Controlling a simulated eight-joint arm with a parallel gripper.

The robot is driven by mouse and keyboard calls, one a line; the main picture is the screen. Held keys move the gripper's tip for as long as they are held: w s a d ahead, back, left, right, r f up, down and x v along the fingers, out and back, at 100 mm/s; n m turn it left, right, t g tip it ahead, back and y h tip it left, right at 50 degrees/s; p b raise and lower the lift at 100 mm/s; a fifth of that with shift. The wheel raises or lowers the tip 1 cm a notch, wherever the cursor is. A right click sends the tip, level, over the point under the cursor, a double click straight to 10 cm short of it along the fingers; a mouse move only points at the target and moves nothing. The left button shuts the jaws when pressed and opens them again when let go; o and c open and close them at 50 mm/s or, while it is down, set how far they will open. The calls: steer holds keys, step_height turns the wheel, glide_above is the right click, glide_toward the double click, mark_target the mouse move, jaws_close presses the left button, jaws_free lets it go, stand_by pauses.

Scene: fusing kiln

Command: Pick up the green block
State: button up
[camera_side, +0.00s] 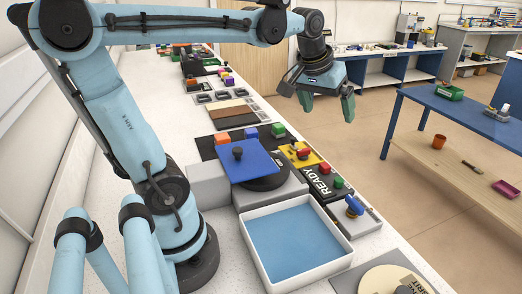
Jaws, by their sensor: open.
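A small green block (278,130) sits on a dark mat (208,148), at the right end of a row with a blue block (251,132) and an orange block (221,138). My gripper (327,108) is open and empty, with its teal fingers pointing down. It hangs in the air, above and to the right of the green block in the picture, clear of it. Nothing covers the green block.
A blue plate with a dark knob (238,153) stands just in front of the row. A yellow panel (299,152) and a dark panel marked READY (322,183) lie to the right. A white tray with a blue floor (250,263) is nearer. A blue table (470,118) stands far right.

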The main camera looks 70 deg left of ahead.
steer(key=s+d+f+m, duration=0.1)
steer(key=s+d+f, duration=0.1)
steer(key=s+d+f+m+t, duration=0.1)
steer(key=s+d+f+m, duration=0.1)
steer(key=s+d, duration=0.1)
steer(key=s+d+f+m+t+h, duration=0.1)
steer(key=s+d+f+m, duration=0.1)
steer(key=d+f, duration=0.1)
steer(key=shift+s+d+f, duration=0.1)
steer(key=shift+s+d, duration=0.1)
steer(key=shift+d, duration=0.05)
steer(key=shift+c, duration=0.5)
steer(key=shift+s+d+f, duration=0.1)
steer(key=shift+d+f, duration=0.05)
steer(key=c, duration=0.4)
steer(key=shift+c, duration=0.6)
